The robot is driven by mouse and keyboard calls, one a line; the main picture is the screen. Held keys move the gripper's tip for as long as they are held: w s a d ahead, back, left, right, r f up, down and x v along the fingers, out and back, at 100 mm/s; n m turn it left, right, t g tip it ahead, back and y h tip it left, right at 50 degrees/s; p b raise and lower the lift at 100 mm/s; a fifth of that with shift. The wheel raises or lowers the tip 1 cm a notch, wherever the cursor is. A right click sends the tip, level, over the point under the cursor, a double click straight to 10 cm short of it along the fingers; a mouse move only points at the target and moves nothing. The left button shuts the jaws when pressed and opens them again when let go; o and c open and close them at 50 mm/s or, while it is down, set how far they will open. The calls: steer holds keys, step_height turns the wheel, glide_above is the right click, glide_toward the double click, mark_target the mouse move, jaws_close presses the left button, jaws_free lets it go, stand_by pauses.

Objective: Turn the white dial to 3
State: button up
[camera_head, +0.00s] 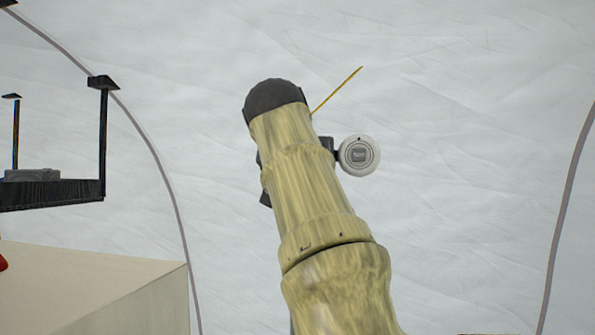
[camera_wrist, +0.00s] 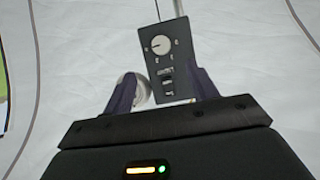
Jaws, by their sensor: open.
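The white dial (camera_wrist: 160,45) shows in the wrist view on the upper part of a dark upright control box (camera_wrist: 178,88). Small pale marks ring the dial, too small to read, and I cannot tell which number it points to. Small switches and lettering sit below it. My gripper (camera_wrist: 164,74) is open, its two dark purple fingers on either side of the box in the picture, with nothing held between them. I cannot tell how far the fingertips are from the box. In the head view my arm hides the gripper, the dial and most of the box.
A round white device (camera_head: 359,155) shows beside my arm, partly behind the left finger in the wrist view. A yellow cord (camera_head: 337,89) runs up the pale tent wall (camera_head: 460,130). A dark rack (camera_head: 55,192) and a cream block (camera_head: 95,290) stand at left.

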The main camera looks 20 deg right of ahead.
steer(key=v, duration=0.4)
steer(key=shift+s+a+r, duration=0.1)
steer(key=shift+s+a, duration=0.1)
steer(key=shift+s, duration=0.1)
steer(key=w+a+f+n+g+y+b, duration=0.1)
steer(key=w+f+n+y, duration=0.15)
steer(key=f, duration=0.85)
steer(key=w+a+f+n+g+y+b, duration=0.1)
steer(key=w+a+f+g, duration=0.15)
steer(key=f, duration=0.95)
steer(key=w+f+n+y, duration=0.1)
steer(key=w+f+n, duration=0.15)
steer(key=f, duration=0.85)
steer(key=s+a+f+g+y, duration=0.1)
steer(key=s+f, duration=0.6)
steer(key=f, duration=0.3)
steer(key=s+a+f+g+y+b, duration=0.1)
steer(key=s+a+f+g, duration=0.1)
steer(key=s+f, duration=0.4)
steer(key=s+a+f+n+g+y+b, duration=0.1)
steer(key=s+f, duration=0.6)
steer(key=f, duration=0.8)
steer(key=shift+s+a+f+g, duration=0.25)
steer(key=shift+s+g, duration=0.1)
steer(key=shift+g, duration=0.2)
